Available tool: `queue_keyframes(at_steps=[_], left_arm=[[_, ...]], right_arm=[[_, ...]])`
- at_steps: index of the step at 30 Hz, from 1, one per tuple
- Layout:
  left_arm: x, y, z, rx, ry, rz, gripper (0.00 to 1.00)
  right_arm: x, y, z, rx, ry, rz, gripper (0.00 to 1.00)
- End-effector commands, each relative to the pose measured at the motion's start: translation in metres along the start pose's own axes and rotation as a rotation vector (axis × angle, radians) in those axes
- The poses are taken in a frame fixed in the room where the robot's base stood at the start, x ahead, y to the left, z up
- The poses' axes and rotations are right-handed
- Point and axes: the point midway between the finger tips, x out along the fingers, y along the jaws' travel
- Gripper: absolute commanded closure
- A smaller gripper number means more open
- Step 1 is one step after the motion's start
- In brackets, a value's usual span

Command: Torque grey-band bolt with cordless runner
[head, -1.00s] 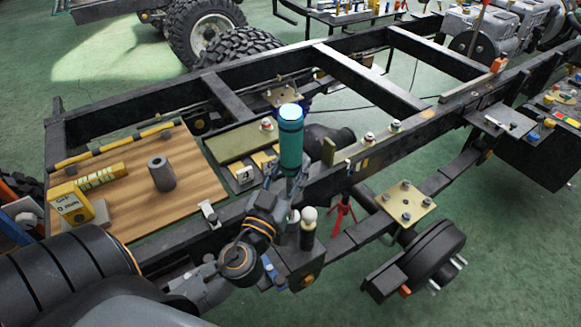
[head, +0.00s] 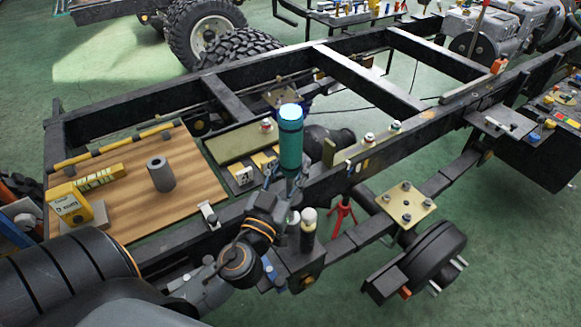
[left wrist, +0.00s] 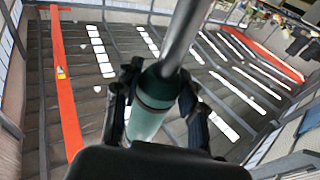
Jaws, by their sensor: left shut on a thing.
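A teal cylindrical tool (head: 290,140), which looks like the cordless runner, stands upright above the near frame rail. My left gripper (head: 288,180) is shut around its lower part. In the left wrist view, the gripper's fingers (left wrist: 155,95) sit on both sides of the teal body (left wrist: 150,110), with a grey metal shaft (left wrist: 185,35) extending from it. Small bolts with coloured bands stand on the near rail, one (head: 369,138) beside another (head: 395,126). Another bolt (head: 267,125) is on the olive plate. I cannot tell which band is grey. My right gripper is out of view.
A wooden board (head: 205,185) at left carries a grey cylinder (head: 161,174) and a yellow gauge box (head: 75,207). A brass plate with several bolts (head: 404,203) lies right of the rail. Dark chassis rails (head: 365,80) surround open floor.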

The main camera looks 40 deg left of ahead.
Motion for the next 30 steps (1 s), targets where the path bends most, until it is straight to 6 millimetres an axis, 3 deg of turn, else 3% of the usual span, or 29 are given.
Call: queue_keyframes(at_steps=[16, 30], left_arm=[[-0.001, 0.001, 0.003, -0.003, -0.01, 0.001, 1.0], [0.003, 0.0, -0.017, -0.002, 0.0, 0.0, 1.0]], right_arm=[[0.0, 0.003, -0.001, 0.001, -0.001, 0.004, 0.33], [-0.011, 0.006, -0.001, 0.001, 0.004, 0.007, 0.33]])
